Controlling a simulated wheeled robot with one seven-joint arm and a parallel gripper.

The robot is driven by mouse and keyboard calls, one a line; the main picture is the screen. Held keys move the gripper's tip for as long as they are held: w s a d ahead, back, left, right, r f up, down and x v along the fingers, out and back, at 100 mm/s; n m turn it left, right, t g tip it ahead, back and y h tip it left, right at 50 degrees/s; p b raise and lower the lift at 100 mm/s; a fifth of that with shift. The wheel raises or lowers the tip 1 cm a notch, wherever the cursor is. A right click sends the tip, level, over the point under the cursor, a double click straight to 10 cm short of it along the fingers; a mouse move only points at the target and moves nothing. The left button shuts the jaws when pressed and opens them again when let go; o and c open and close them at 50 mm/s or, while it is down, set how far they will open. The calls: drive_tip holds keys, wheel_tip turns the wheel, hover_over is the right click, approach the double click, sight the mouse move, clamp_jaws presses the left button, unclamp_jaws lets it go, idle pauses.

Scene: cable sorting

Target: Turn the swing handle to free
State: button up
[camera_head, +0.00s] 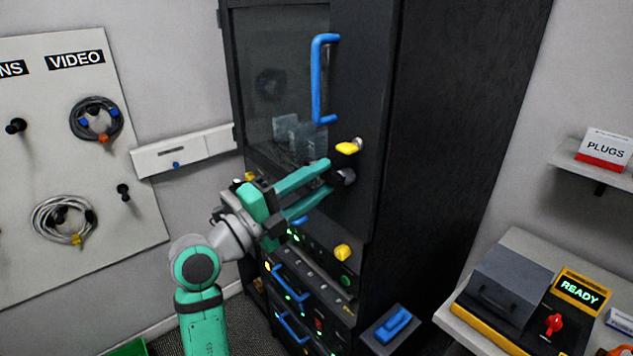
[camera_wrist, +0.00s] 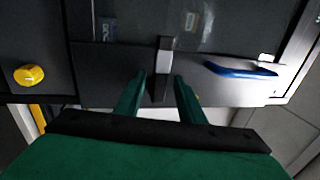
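A dark swing handle (camera_head: 346,176) is on the front of the tall black cabinet (camera_head: 440,130), just under a yellow piece (camera_head: 349,147). My gripper (camera_head: 328,175) reaches it from the left, with its two teal fingers apart. In the wrist view, a narrow dark bar with a pale patch (camera_wrist: 163,60) stands between the spread fingertips of my gripper (camera_wrist: 160,88). It appears to be the handle. Gaps show on both sides of it, and I cannot tell whether a finger touches it. The handle's lower part is hard to make out.
A blue pull handle (camera_head: 318,80) is on the cabinet door above; it also shows in the wrist view (camera_wrist: 240,70). A yellow knob (camera_head: 342,253) sits lower. Drawers with blue handles (camera_head: 290,285) are below. A bench with a READY sign (camera_head: 580,291) stands right, a cable board (camera_head: 75,150) left.

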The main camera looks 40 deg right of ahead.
drive_tip(key=shift+a, duration=0.15)
drive_tip(key=a+f, duration=0.2)
drive_tip(key=a, duration=0.8)
drive_tip(key=shift+a, duration=0.15)
drive_tip(key=shift+f, duration=0.1)
